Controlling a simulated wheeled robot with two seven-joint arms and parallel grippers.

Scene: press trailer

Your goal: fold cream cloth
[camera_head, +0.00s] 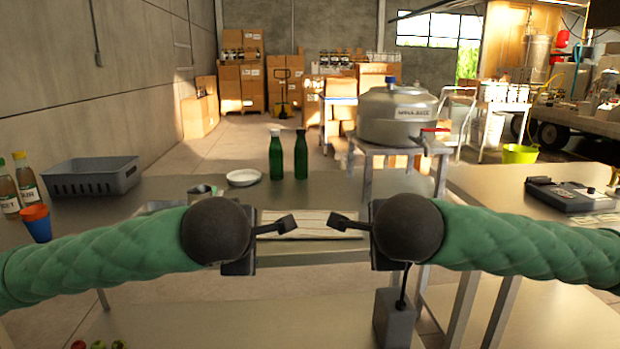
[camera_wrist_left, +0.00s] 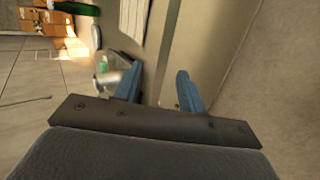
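A cream cloth (camera_head: 312,217) with faint stripes lies flat on the metal table (camera_head: 220,183), near its front edge. It also shows at the top of the left wrist view (camera_wrist_left: 133,17). My left gripper (camera_head: 288,225) is in front of the cloth's left part in the head view. In the left wrist view its two blue fingers (camera_wrist_left: 158,70) are apart with nothing between them. My right gripper (camera_head: 338,221) is in front of the cloth's right part. Its finger spacing is hidden. The grippers partly cover the cloth's lower corners.
Two green bottles (camera_head: 288,156) and a white plate (camera_head: 243,178) stand behind the cloth. A grey metal cup (camera_head: 200,190) is left of it. A grey crate (camera_head: 92,178), orange and blue cups (camera_head: 36,222) and bottles (camera_head: 26,178) are at far left. A steel tank (camera_head: 397,115) stands behind right.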

